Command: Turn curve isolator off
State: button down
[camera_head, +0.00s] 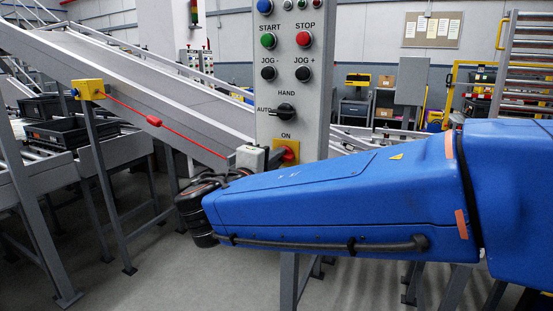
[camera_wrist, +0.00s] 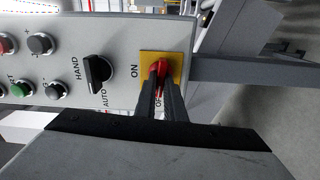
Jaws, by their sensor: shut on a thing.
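The curve isolator is a red handle (camera_wrist: 162,69) on a yellow plate (camera_wrist: 176,62), low on the grey control panel. In the head view, the yellow plate (camera_head: 293,146) shows under the ON label, with the red handle mostly hidden. My gripper (camera_wrist: 161,88) is shut on the red handle, one dark finger on each side. The ON label lies beside the plate on the panel's upper side. The OFF label is partly covered by the fingers. The visible part of the handle seems to lie towards OFF, but the fingers hide much of it. My gripper (camera_head: 276,157) reaches the plate from the left.
Above the isolator are a black HAND/AUTO selector (camera_head: 285,111), black jog buttons, a green START button (camera_head: 268,41) and a red STOP button (camera_head: 304,39). A conveyor (camera_head: 150,85) slopes behind at left, with a red pull cord (camera_head: 154,121). Grey floor is open below left.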

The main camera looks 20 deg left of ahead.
jog(key=shift+f+n, duration=0.1)
jog(key=shift+n, duration=0.6)
jog(key=c, duration=1.8)
grip_release()
jog(key=shift+c, duration=0.2)
jog(key=s+a, duration=0.1)
jog(key=s, duration=1.6)
jog(key=shift+s+a, duration=0.2)
